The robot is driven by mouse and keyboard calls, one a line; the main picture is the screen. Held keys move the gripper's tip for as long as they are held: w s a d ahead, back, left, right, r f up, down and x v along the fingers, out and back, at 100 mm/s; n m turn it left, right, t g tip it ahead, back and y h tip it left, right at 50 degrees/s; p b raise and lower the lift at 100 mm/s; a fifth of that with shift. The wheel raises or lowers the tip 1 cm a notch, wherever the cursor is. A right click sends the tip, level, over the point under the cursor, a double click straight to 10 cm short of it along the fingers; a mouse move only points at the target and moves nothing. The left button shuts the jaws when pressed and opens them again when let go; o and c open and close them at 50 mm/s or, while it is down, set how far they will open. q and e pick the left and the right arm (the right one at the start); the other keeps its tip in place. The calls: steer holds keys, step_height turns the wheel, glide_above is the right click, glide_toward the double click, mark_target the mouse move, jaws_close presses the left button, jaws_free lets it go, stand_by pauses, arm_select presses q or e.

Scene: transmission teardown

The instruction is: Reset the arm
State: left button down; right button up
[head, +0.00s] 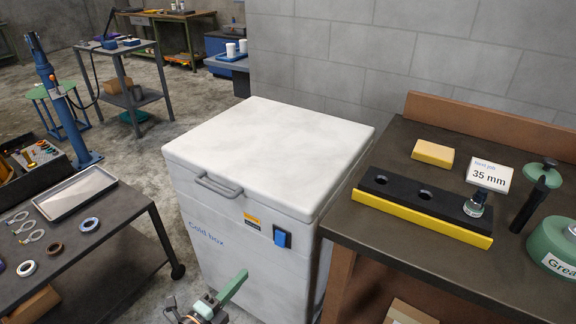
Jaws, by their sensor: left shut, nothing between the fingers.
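My left gripper (236,284) shows at the bottom of the head view, low in front of the white cold box (270,150). Its green fingers are shut with nothing between them, and they point up and to the right. The cold box lid is closed, with a grey handle (219,187) and a blue latch (282,237) on the front. I cannot tell whether the gripper touches the box. My right gripper is not in view.
A dark bench on the right holds a yellow-edged black block (422,223), a "35 mm" card (488,176), a sponge-like yellow block (433,153) and a green grease can (555,243). A cart with a tray (75,192) and rings stands left. Floor (150,170) shows between.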

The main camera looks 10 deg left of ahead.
arm_select(q)
steer(key=s+d+n+g+y+p, duration=0.3)
steer(key=s+n+g+p, duration=0.4)
steer(key=s+n, duration=1)
steer(key=n+p, duration=0.3)
steer(key=shift+d+f, duration=0.3)
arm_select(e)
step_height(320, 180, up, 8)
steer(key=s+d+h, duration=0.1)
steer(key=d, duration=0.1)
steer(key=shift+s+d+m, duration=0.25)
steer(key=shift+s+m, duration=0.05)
